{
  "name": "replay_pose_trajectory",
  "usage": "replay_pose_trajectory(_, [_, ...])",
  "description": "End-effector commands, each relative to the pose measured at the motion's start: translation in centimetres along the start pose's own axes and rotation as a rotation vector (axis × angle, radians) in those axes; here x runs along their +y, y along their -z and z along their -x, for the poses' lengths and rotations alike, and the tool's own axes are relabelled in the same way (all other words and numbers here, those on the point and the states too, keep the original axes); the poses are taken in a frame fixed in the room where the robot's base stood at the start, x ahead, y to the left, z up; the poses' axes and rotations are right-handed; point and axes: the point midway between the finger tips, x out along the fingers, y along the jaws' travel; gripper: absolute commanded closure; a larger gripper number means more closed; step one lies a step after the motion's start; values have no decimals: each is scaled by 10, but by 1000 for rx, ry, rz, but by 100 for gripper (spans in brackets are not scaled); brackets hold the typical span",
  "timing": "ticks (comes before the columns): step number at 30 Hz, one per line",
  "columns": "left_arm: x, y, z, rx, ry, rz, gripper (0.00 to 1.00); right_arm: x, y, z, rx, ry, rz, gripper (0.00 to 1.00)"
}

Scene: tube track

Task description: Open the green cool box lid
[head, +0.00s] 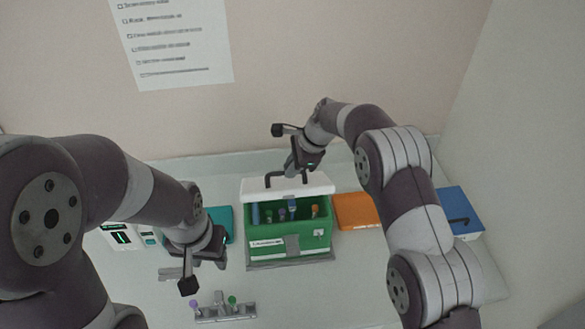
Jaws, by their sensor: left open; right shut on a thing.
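The green cool box (275,249) stands on the table in the middle of the head view. Its white lid (258,188) is raised and tilted back, so the inside shows, with several tubes (282,212) in it. A dark handle (270,178) is on the lid. My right gripper (293,172) is at the handle at the lid's upper edge and is shut on it; its fingertips are partly hidden. My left gripper (178,279) is open and empty, left of the box and above the table.
A small rack (226,313) with a purple-capped and a green-capped tube is in front of the box. A teal box lies left, an orange mat (358,211) and a blue box (459,207) right. A white device (122,236) stands at left.

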Motion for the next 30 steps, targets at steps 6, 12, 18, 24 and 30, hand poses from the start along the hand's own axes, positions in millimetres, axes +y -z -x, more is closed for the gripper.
replay_pose_trajectory(6, [0,0,0,0,0,0,57,-1,1,0,1,3,-1,100])
replay_pose_trajectory(12, [0,0,0,0,0,0,57,0,1,0,1,2,-1,60])
replay_pose_trajectory(18, [0,0,0,0,0,0,57,0,1,0,1,1,-1,60])
replay_pose_trajectory(24, [0,-2,-15,0,0,0,57,0,2,15,0,5,-1,60])
replay_pose_trajectory(30, [0,1,12,0,0,0,57,-3,-4,86,1,2,-3,60])
